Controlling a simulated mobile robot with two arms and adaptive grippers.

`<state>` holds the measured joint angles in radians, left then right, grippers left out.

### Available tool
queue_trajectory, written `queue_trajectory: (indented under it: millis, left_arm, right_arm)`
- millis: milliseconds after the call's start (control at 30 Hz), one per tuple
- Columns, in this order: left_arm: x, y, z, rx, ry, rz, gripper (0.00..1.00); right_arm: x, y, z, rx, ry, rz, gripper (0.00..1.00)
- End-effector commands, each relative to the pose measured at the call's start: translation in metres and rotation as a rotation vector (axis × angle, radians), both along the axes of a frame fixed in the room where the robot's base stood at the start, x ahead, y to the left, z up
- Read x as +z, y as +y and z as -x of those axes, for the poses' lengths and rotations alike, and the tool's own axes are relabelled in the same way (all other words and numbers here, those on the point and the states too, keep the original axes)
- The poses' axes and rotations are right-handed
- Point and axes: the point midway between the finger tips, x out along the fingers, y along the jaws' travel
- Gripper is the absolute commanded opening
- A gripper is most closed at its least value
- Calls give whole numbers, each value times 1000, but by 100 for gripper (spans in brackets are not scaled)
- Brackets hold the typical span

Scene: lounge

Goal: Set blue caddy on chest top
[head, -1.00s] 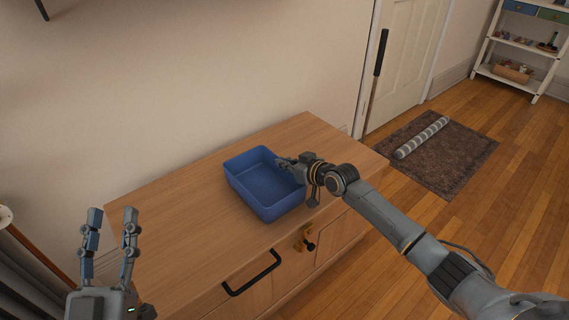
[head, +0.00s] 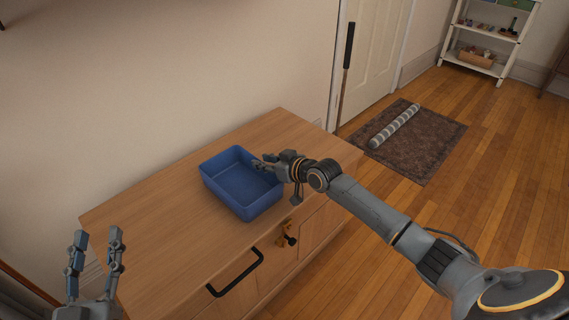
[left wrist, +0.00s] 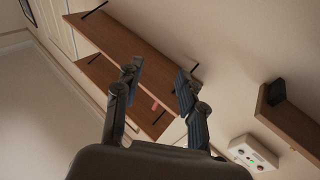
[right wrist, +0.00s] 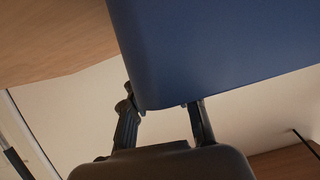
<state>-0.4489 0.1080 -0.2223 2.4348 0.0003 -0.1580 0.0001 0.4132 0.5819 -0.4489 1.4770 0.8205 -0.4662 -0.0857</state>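The blue caddy (head: 236,196) is an open rectangular bin. It appears to rest upright on the wooden chest top (head: 150,226), near the middle. My right gripper (head: 261,163) is at the caddy's right rim. In the right wrist view the caddy's blue wall (right wrist: 220,45) fills the upper right, and the right gripper's fingers (right wrist: 160,106) are spread apart at its edge, one tip partly hidden by it. I cannot tell whether they touch it. My left gripper (head: 97,246) is open and empty, left of the chest; its spread fingers also show in the left wrist view (left wrist: 158,82).
The chest front has a black drawer handle (head: 236,273) and a small knob-like fitting (head: 287,235). The wall is behind. To the right are a brown rug (head: 425,143) with a striped roll (head: 395,127), a door and a white shelf (head: 480,42). Chest top around the caddy is clear.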

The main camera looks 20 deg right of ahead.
Motion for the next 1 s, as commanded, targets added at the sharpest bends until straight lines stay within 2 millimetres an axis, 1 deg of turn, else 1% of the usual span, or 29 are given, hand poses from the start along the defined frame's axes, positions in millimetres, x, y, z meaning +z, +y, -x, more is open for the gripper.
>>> queue_trajectory:
  millis: [33,267,400,600,800,1000]
  left_arm:
    - [-7,1,-2,3,54,-15,40]
    - [-53,8,-1,18,301,-79,40]
    - [-80,14,5,28,451,-117,40]
    - [-114,22,21,39,643,-162,40]
    - [-133,28,34,46,757,-189,40]
    - [-139,30,38,48,787,-196,40]
  right_arm:
    - [5,-3,6,1,1,2,28]
    - [16,-12,31,1,0,2,28]
    - [22,-19,48,1,2,2,28]
    - [32,-28,69,1,2,2,28]
    - [37,-33,82,0,1,1,28]
    - [38,-34,85,1,-1,-1,28]
